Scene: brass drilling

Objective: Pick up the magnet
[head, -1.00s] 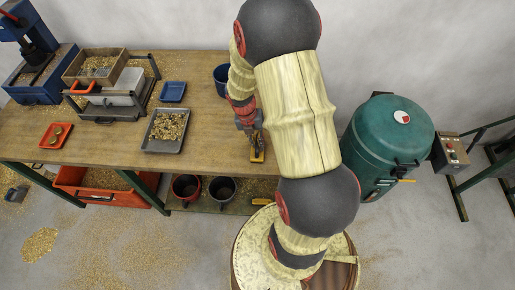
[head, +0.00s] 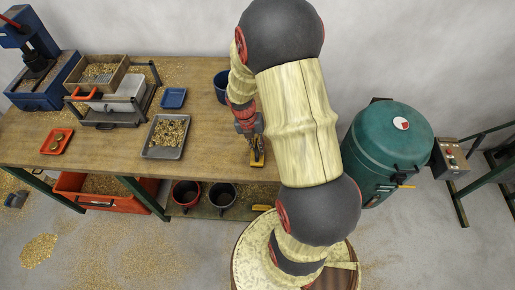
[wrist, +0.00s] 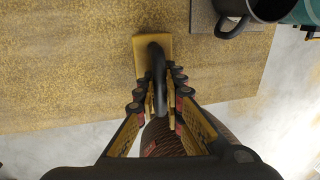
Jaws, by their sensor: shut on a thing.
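The magnet (wrist: 140,52) has a yellow block body and a dark arched handle. In the wrist view the handle stands between the fingers of my gripper (wrist: 158,88), which are shut on it. In the head view the magnet (head: 258,160) shows as a small yellow piece below my gripper (head: 254,142), at the front right of the workbench (head: 225,140). My arm hides part of this area in the head view. I cannot tell whether the magnet touches the bench top.
A dark mug (wrist: 250,10) stands near the magnet in the wrist view. A grey tray of chips (head: 150,151), a blue dish (head: 173,97) and an orange dish (head: 57,141) lie to the left. A green drum machine (head: 385,150) stands right of the bench.

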